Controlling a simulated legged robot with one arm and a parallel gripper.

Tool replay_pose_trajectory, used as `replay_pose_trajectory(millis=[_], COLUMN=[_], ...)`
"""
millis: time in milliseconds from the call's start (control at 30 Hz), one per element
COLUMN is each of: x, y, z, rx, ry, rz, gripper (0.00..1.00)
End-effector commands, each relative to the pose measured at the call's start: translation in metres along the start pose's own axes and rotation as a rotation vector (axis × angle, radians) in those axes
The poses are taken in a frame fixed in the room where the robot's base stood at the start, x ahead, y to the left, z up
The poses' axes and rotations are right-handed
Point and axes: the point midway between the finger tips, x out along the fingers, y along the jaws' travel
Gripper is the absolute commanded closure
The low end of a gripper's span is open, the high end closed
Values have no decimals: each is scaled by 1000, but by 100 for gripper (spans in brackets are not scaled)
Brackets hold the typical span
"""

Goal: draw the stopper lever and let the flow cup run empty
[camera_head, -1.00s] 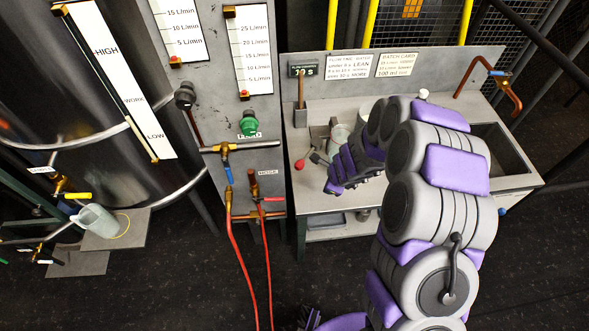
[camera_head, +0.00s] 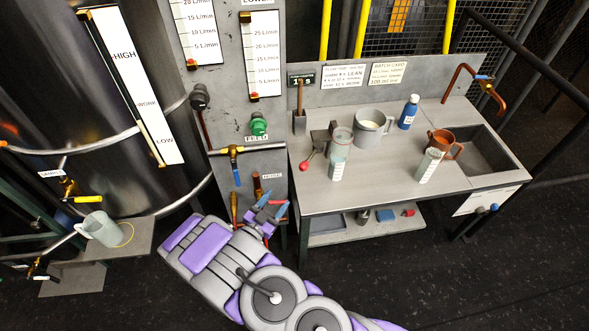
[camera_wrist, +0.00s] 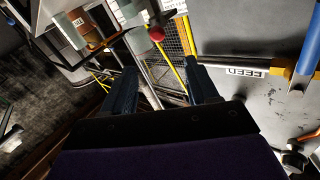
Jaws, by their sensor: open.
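A lever with a red knob (camera_head: 304,167) sticks out at the left of the bench, beside a small dark stand (camera_head: 321,139). The red knob (camera_wrist: 157,34) also shows at the top of the wrist view. A clear cup (camera_head: 341,136) sits at the stand, above a pale graduated beaker (camera_head: 337,163); which part is the flow cup I cannot tell for sure. My gripper (camera_head: 276,204) is open and empty, low in front of the panel's hose fittings, apart from the lever. Its two dark fingers (camera_wrist: 161,80) stand apart in the wrist view. The cup's contents are too small to judge.
The valve panel (camera_head: 233,110) stands left of the bench. The bench's front middle is clear.

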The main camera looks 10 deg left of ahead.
Motion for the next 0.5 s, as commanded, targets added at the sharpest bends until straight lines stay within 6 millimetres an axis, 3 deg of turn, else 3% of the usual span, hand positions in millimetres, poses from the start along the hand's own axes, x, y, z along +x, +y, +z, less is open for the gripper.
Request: replay_pose_trajectory(millis=[500], x=[78], y=[1], z=[2], rx=[-1], ry=[1], rz=[6], gripper=[41])
